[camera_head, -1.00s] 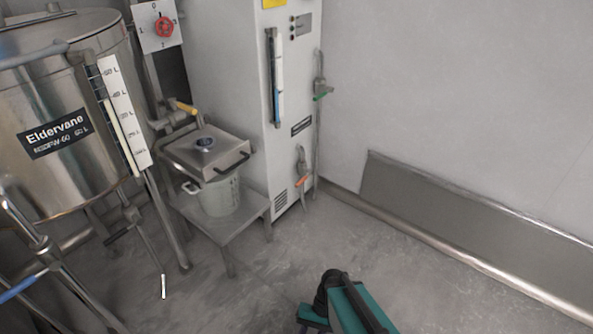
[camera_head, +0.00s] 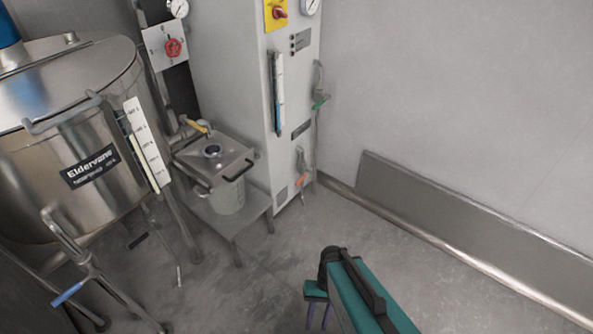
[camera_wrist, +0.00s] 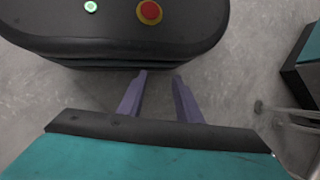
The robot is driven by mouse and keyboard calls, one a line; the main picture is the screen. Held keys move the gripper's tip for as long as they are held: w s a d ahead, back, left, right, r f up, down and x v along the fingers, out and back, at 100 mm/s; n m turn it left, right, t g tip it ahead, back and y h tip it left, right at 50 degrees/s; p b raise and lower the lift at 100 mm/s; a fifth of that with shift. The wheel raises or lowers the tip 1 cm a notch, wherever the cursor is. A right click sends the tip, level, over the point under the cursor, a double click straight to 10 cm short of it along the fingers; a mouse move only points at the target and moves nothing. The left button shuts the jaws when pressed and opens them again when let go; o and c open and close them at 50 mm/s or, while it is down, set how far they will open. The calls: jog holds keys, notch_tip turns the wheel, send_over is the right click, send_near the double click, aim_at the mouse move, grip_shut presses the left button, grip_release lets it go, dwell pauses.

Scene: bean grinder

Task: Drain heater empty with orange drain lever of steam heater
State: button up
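The steam heater (camera_head: 240,80) is a tall light-grey cabinet against the back wall. Its orange drain lever (camera_head: 300,181) sits low on the right side, on a small pipe valve near the floor. A green lever (camera_head: 320,104) is higher on the same side. A sight gauge (camera_head: 279,90) runs down the heater's front. My gripper (camera_head: 319,316) is at the lower middle, well in front of the heater and apart from it. In the wrist view my gripper (camera_wrist: 160,84) has its two purple fingers spread, with nothing between them.
A steel kettle (camera_head: 75,150) labelled Eldervane stands at the left, with a blue-handled valve (camera_head: 67,295). A low stand (camera_head: 235,221) holds a pot (camera_head: 228,197) under a square steel lid (camera_head: 213,160). The floor (camera_head: 260,270) before the heater is clear. A metal wall guard (camera_head: 430,210) lines the right wall.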

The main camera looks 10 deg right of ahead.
jog(key=s+d+r+h+p, duration=0.1)
jog(key=s+d+r+p, duration=0.1)
jog(key=r+p, duration=1)
jog(key=s+d+r+n+h+p, duration=0.1)
jog(key=d+r+p, duration=0.2)
jog(key=r+p, duration=0.9)
jog(key=shift+s+d+r+h+p, duration=0.2)
jog(key=shift+s+h+p, duration=0.2)
jog(key=shift+p, duration=1.5)
